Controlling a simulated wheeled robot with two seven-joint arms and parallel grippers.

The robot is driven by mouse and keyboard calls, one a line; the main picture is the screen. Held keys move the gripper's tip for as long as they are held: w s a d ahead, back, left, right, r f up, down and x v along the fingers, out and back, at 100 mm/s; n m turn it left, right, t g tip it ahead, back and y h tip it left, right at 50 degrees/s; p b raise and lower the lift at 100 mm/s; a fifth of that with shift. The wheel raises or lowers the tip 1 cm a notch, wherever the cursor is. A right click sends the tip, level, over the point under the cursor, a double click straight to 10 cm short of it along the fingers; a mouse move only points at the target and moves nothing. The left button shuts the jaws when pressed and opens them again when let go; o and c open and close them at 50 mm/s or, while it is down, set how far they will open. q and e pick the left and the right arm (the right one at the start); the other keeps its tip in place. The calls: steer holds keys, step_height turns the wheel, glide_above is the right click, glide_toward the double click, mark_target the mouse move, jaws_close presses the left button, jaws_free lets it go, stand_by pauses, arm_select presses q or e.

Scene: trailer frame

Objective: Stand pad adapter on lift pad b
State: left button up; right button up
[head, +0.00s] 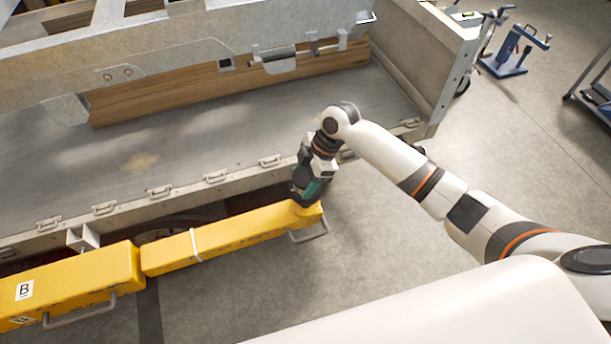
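A yellow lift arm (75,281) marked B runs along the lower left, with a narrower yellow section (230,236) reaching right to its end below the trailer side. My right gripper (304,199) comes down from above onto that right end. A small yellow rounded part (301,209) shows right below the gripper; I cannot tell whether it is the lift pad or the pad adapter. The fingertips and anything between them are hidden by the gripper body. My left gripper is not in view.
The trailer bed (200,135) with its metal side rail and tie-down handles lies just behind the lift arm. A metal handle (309,232) sticks out at the arm's end. A blue stand (512,55) is at the far right.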

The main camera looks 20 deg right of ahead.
steer(key=shift+o, duration=1.2)
steer(key=shift+r, duration=0.2)
steer(key=b+v, duration=0.2)
steer(key=v, duration=1)
steer(key=shift+f, duration=0.1)
